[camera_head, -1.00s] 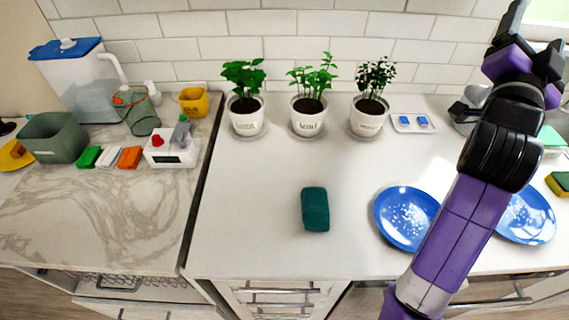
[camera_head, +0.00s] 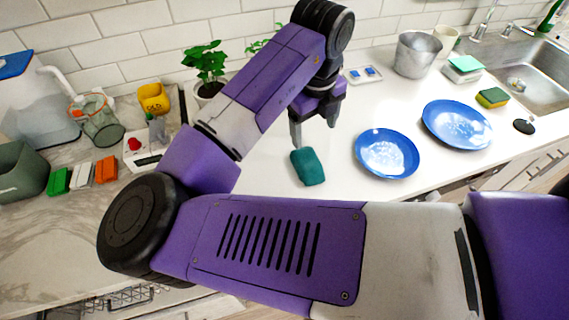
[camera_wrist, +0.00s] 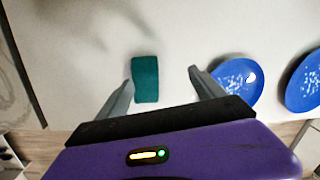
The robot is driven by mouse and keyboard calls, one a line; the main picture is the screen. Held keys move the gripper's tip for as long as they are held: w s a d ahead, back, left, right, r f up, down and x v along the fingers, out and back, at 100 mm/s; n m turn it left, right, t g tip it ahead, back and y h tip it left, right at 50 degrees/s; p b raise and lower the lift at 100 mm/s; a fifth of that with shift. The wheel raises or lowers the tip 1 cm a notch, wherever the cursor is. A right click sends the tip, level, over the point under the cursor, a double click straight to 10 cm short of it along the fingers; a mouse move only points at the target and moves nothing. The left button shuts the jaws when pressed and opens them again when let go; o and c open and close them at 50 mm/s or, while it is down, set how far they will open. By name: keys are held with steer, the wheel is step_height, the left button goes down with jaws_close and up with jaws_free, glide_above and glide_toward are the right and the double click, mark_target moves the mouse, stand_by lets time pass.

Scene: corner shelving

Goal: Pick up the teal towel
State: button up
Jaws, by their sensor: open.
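The teal towel (camera_head: 307,167) is a small folded block lying flat on the white counter. It also shows in the wrist view (camera_wrist: 145,79), ahead of my fingers and between their lines, nearer the left one. My gripper (camera_head: 314,133) is above the counter just behind the towel in the head view, fingers pointing down. In the wrist view my gripper (camera_wrist: 160,82) has its two fingers spread wide with nothing between them. No contact with the towel shows.
Two blue plates (camera_head: 387,153) (camera_head: 457,124) lie right of the towel. A small tray (camera_head: 364,75), a metal pot (camera_head: 413,55) and the sink (camera_head: 520,75) are farther right. Potted plants (camera_head: 207,68) stand at the back, partly hidden by my arm. Bare counter surrounds the towel.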

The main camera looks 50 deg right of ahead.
mark_target(307, 158)
steer(key=a, duration=0.1)
steer(key=a+m+y, duration=0.1)
steer(key=a+m, duration=0.1)
steer(key=shift+s+a+f, duration=0.1)
steer(key=shift+s+a, duration=0.15)
steer(key=shift+a, duration=0.05)
steer(key=shift+m, duration=0.3)
steer(key=shift+s+d+f+p, duration=0.1)
steer(key=shift+f+p, duration=0.25)
steer(key=shift+f, duration=1.6)
steer(key=shift+s+d+f+p, duration=0.1)
steer(key=shift+f+p, duration=0.2)
steer(key=shift+f, duration=1.65)
steer(key=shift+w, duration=0.1)
steer(key=c, duration=1.4)
steer(key=shift+c, duration=0.2)
steer(key=shift+r, duration=0.1)
step_height(307, 158, up, 20)
steer(key=shift+b, duration=0.4)
